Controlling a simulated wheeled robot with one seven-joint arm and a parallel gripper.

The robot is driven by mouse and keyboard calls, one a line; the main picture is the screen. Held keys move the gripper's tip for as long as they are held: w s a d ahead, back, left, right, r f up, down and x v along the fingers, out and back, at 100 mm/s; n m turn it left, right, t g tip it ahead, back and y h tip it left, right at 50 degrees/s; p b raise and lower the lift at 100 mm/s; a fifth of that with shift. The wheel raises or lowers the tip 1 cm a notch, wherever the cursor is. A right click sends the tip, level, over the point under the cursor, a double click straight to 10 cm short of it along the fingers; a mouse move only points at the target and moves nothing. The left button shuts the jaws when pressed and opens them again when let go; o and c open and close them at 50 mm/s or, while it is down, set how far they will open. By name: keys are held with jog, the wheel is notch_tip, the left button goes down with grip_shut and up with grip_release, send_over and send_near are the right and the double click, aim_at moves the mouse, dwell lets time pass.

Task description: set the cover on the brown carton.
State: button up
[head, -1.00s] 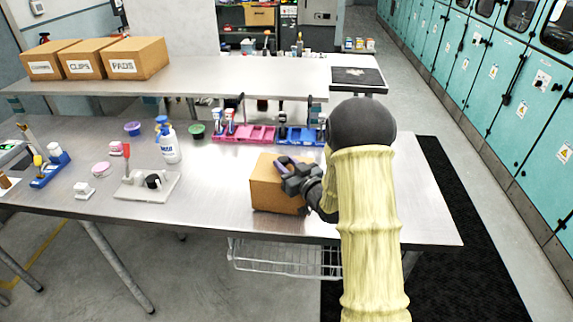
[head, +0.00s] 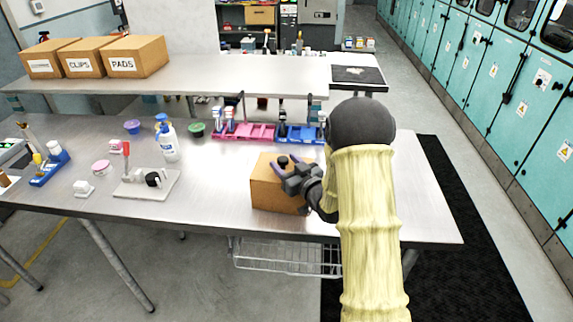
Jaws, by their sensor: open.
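The brown carton (head: 266,197) stands on the front metal table, right of its middle. My gripper (head: 287,161) is just above the carton's top, with its purple fingers spread apart. A small dark knob (head: 282,160) shows at the fingertips, over the carton's top; it looks like the handle of the cover. The cover's plate cannot be told apart from the carton's top, so how it sits is unclear. My gripper and arm hide the carton's right side.
Pink and blue trays (head: 246,132) lie behind the carton. A spray bottle (head: 168,143) and a light board (head: 146,184) with small items stand to the left. The table between the board and the carton is clear. Several labelled boxes sit on the back bench.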

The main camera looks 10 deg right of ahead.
jog(key=shift+r+p, duration=0.3)
jog(key=b+v, duration=0.3)
jog(key=v, duration=0.9)
jog(key=shift+b, duration=0.4)
jog(key=shift+f, duration=0.1)
jog(key=s+a+f+m+g+h, duration=0.2)
jog(key=s+g+h, duration=0.1)
jog(key=s+g, duration=0.4)
jog(key=s+a+f+m+g+h, duration=0.2)
jog(key=s+g, duration=0.5)
jog(key=s, duration=0.4)
jog(key=shift+s+f+h, duration=0.25)
jog(key=shift+f+h, duration=0.45)
jog(key=shift+f, duration=0.1)
jog(key=shift+a, duration=0.15)
